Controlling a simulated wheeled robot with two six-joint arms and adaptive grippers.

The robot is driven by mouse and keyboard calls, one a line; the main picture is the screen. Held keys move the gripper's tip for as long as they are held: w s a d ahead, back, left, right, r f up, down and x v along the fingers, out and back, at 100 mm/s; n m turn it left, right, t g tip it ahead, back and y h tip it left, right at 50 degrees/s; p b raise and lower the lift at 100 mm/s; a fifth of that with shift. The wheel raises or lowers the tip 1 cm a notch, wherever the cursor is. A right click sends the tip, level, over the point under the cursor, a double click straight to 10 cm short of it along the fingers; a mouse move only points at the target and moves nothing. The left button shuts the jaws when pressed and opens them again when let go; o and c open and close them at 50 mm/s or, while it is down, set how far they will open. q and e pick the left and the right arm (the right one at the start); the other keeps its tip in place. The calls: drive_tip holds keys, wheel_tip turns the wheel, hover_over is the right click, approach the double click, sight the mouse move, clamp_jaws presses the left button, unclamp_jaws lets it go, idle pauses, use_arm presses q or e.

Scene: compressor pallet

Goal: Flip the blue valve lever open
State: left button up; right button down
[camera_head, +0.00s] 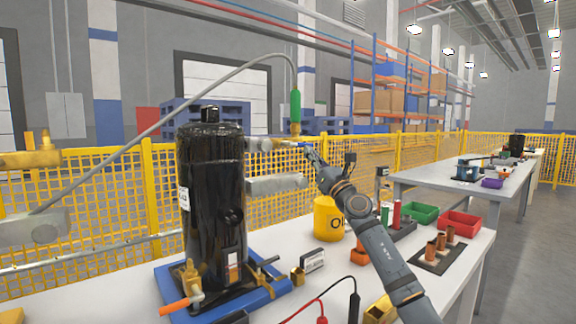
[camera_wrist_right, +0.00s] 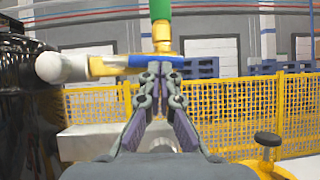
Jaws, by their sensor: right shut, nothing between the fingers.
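The blue valve lever (camera_head: 302,145) sits on a brass valve at the end of a pale pipe, just right of the black compressor (camera_head: 212,200). In the right wrist view, the blue lever (camera_wrist_right: 134,62) lies roughly level across the brass body. My right gripper (camera_head: 312,153) is at the lever's right end; in the wrist view its shut fingertips (camera_wrist_right: 160,70) overlap the lever's right part from below. Nothing is between them. I cannot tell whether they touch the lever. A green hose fitting (camera_head: 295,106) stands upright above the valve. My left gripper is not in view.
A second grey pipe stub (camera_head: 276,184) juts out below the valve. The grey hose (camera_head: 215,78) arcs over the compressor. A yellow container (camera_head: 328,219), a red bin (camera_head: 460,224) and a green bin (camera_head: 421,214) stand on the table. A yellow fence (camera_head: 100,195) runs behind.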

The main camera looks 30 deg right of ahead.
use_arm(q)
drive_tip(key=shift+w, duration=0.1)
use_arm(e)
wheel_tip(320, 180, up, 10)
drive_tip(key=shift+w, duration=0.15)
idle(0.5)
drive_tip(key=shift+a, duration=0.1)
